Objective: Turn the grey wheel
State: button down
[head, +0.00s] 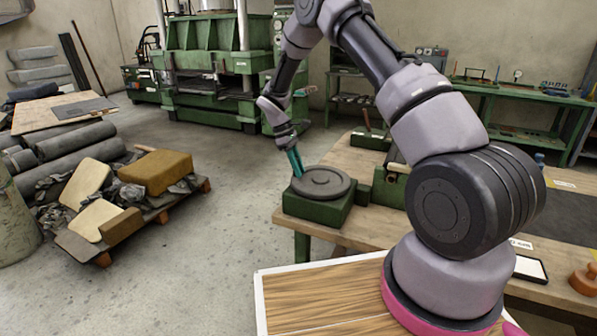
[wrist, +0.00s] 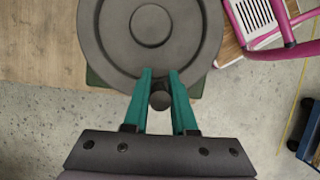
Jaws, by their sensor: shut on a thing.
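The grey wheel (head: 320,183) lies flat on top of a green box-shaped base (head: 316,208) at the near left corner of the wooden workbench. In the wrist view the wheel (wrist: 151,62) fills the upper middle, with a round raised hub. A small dark round knob (wrist: 160,99) shows at its rim. My gripper (head: 294,165) reaches down to the wheel's left rim. In the wrist view the two teal fingers of my gripper (wrist: 160,88) stand on either side of the knob and are shut on it. The knob is hidden in the head view.
The workbench (head: 355,158) carries green equipment (head: 391,185) just right of the base. A pallet (head: 155,212) with foam blocks and scraps stands on the floor at left. A green press (head: 212,65) stands behind. The floor between is clear.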

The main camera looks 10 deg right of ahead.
aim_at(307, 172)
jog(key=w+m, duration=0.1)
jog(key=m, duration=0.1)
jog(key=w+d+m+g+y, duration=0.1)
jog(key=shift+w+d+m, duration=0.1)
jog(key=shift+d+m, duration=0.1)
jog(key=shift+m, duration=0.2)
jog(key=shift+w+d+m+g+y, duration=0.2)
jog(key=shift+w+d+m+y, duration=0.2)
jog(key=shift+m, duration=0.55)
jog(key=shift+w+d+m+g+y, duration=0.2)
jog(key=shift+w+d+m+y, duration=0.25)
jog(key=shift+m, duration=0.5)
jog(key=shift+s+d, duration=0.1)
jog(key=c, duration=0.7)
grip_release()
jog(key=shift+c, duration=0.2)
jog(key=v, duration=1.1)
